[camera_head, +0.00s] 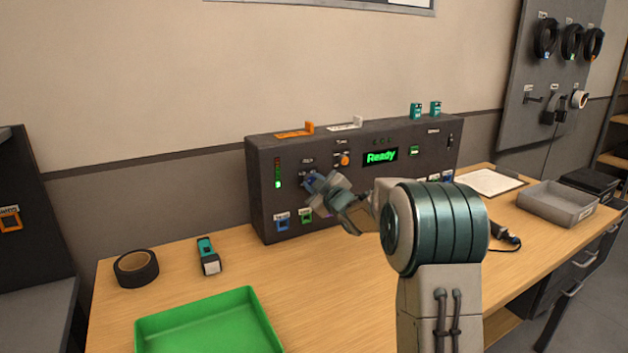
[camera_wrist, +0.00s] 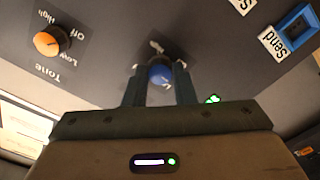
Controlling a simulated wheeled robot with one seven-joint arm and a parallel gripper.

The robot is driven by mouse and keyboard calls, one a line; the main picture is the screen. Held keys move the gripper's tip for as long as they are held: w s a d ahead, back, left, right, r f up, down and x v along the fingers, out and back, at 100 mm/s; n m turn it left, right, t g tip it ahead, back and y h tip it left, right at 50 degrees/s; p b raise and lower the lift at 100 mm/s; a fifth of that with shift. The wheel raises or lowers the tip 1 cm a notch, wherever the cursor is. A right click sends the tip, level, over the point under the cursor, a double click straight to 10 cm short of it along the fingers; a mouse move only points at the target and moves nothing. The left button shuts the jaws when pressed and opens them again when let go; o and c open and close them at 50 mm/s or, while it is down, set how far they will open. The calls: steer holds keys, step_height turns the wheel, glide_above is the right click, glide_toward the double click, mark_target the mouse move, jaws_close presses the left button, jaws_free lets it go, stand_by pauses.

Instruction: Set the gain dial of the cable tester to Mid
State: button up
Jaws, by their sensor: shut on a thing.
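The cable tester (camera_head: 350,150) is a dark box at the back of the bench with a green "Ready" display. My gripper (camera_head: 316,184) reaches its front panel at the left of centre. In the wrist view my gripper (camera_wrist: 159,68) is shut on a blue dial (camera_wrist: 160,75), one finger on each side. White marks show around the dial, but the fingers cover parts of them and I cannot read its setting. The dial's name is not readable. An orange dial labelled Tone (camera_wrist: 46,42) sits apart to the left in the wrist view, with Off, Low and High marks.
A blue Send socket (camera_wrist: 297,27) is at the wrist view's upper right. Below the tester, a green tray (camera_head: 205,325), black tape roll (camera_head: 136,268) and teal device (camera_head: 208,255) lie on the bench. A grey tray (camera_head: 556,204) and clipboard (camera_head: 490,181) are at right.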

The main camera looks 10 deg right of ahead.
steer(key=m+p, duration=0.3)
steer(key=m, duration=0.4)
steer(key=shift+d+m, duration=0.1)
steer(key=shift+m, duration=0.2)
steer(key=m+p, duration=0.2)
steer(key=m, duration=0.1)
steer(key=shift+m, duration=0.3)
steer(key=m+p, duration=0.1)
steer(key=m, duration=0.2)
steer(key=shift+m+p, duration=0.3)
steer(key=m+p, duration=0.2)
steer(key=m, duration=0.3)
steer(key=m+p, duration=0.2)
steer(key=m, duration=0.4)
steer(key=shift+m, duration=0.3)
steer(key=o, duration=1)
